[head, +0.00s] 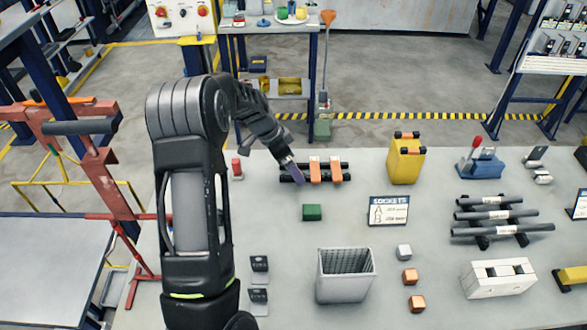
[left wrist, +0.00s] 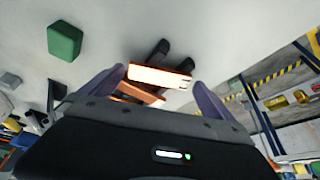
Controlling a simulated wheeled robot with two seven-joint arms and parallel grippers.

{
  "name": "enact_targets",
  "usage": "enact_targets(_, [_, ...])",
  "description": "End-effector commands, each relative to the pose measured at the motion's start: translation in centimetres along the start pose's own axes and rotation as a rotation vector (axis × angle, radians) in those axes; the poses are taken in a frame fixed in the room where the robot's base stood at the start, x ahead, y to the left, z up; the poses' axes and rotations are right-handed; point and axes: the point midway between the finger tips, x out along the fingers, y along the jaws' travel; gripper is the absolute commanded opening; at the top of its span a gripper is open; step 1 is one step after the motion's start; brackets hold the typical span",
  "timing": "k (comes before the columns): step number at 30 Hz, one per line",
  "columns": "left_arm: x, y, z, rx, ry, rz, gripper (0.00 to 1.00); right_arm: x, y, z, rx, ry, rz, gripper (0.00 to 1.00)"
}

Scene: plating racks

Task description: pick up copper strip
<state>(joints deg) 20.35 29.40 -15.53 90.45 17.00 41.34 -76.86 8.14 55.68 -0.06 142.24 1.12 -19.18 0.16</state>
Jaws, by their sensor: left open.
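Two copper strips, one on the left (head: 315,170) and one on the right (head: 335,169), lie across a black two-bar rack (head: 344,177) on the table. My left gripper (head: 298,178) is at the left end of this rack, beside the left strip. In the left wrist view my left gripper (left wrist: 159,77) is open, its purple fingers on either side of a brightly lit copper strip (left wrist: 158,76). A second copper strip (left wrist: 140,92) shows partly behind it, cut off by my gripper body. I cannot tell whether the fingers touch the strip. My right gripper is not in view.
A green block (head: 312,212) lies just in front of the rack; a sockets sign (head: 389,210) and yellow canister (head: 406,160) stand to the right. A grey bin (head: 345,275) is nearer. A rack of grey pipes (head: 495,216) is at right.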

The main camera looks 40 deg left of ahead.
Motion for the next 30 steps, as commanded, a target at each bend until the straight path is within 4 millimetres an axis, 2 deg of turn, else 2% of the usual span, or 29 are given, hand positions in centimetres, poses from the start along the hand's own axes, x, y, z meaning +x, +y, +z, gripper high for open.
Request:
enact_targets(4, [0.76, 0.00, -0.01, 0.000, 0.000, 0.000, 1.00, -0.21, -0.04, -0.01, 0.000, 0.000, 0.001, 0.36])
enact_targets(20, [0.73, 0.01, -0.02, 0.000, 0.001, 0.000, 1.00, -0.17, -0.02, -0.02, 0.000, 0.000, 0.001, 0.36])
enact_targets(30, [0.73, 0.00, -0.02, 0.000, 0.001, 0.000, 0.74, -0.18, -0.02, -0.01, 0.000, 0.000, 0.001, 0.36])
